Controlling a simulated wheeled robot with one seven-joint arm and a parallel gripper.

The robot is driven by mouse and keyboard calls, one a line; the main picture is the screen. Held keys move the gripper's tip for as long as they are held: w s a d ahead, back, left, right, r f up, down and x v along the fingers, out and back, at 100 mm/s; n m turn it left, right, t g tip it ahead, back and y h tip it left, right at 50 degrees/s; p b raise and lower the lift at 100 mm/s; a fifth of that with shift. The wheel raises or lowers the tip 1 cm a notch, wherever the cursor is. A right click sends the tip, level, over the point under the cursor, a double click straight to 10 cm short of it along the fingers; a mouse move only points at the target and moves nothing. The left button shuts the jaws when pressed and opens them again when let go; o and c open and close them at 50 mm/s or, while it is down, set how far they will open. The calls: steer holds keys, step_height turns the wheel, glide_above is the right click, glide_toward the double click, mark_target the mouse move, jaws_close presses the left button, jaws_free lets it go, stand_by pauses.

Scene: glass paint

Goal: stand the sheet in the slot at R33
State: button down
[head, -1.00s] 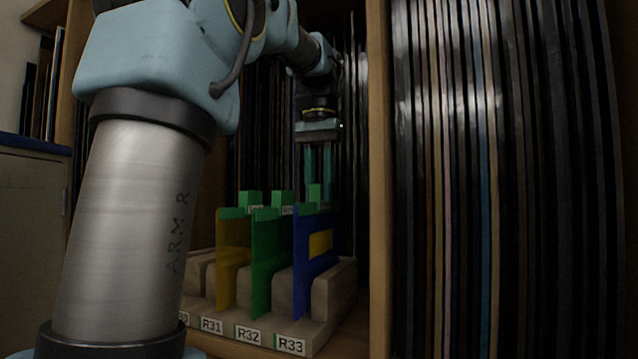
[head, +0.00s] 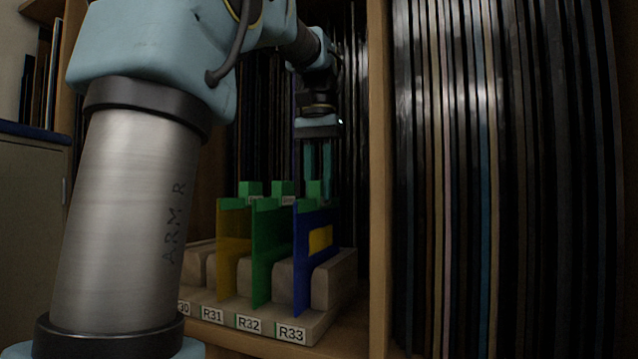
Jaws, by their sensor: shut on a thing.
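A blue sheet (head: 304,272) with a yellow patch (head: 320,239) stands upright at the R33 label (head: 291,335), the rightmost visible place of the wooden rack (head: 330,318). Its lower part is between two wooden blocks; whether its bottom edge touches the slot floor cannot be seen. My gripper (head: 319,185) points down above the rack, behind the front of the sheet. Its teal fingers are close together, shut on the blue sheet; the exact contact is hard to see.
A yellow sheet (head: 234,250) stands at R31 and a green sheet (head: 265,260) at R32, close to the left. A wooden cabinet upright (head: 380,200) is near on the right. Many dark panels (head: 470,180) stand beyond it.

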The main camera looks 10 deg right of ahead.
steer(key=shift+f, duration=0.1)
steer(key=shift+c, duration=0.2)
jaws_free()
stand_by(0.5)
step_height(320, 180, up, 7)
steer(key=p, duration=0.7)
stand_by(0.7)
